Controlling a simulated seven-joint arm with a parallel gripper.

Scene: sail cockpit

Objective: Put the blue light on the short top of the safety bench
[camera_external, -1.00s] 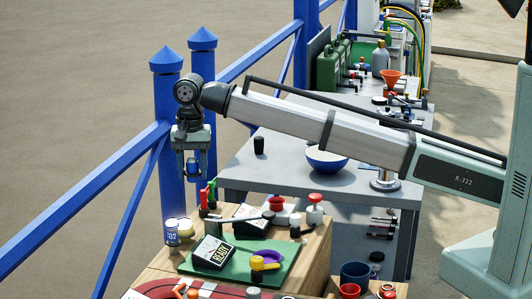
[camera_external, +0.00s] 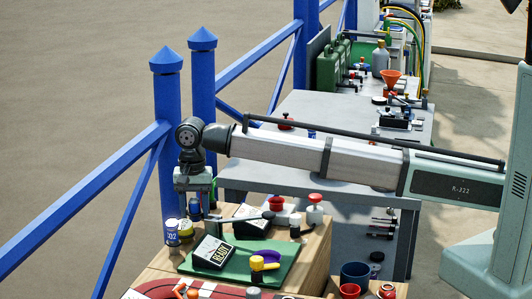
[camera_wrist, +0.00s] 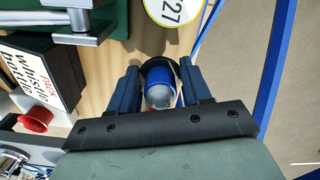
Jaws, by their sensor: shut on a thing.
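The blue light (camera_wrist: 160,92), a small blue cylinder with a pale clear dome and a dark ring, sits between my fingers in the wrist view. My gripper (camera_wrist: 160,88) is shut on it. I cannot tell whether the light touches the wood. Which part of this bench is the short top is not clear.
A green mat (camera_external: 283,264) carries a READY box (camera_external: 213,252) and a yellow-purple item. Red-topped items (camera_external: 315,208) stand behind. A blue railing (camera_external: 85,195) runs along the left.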

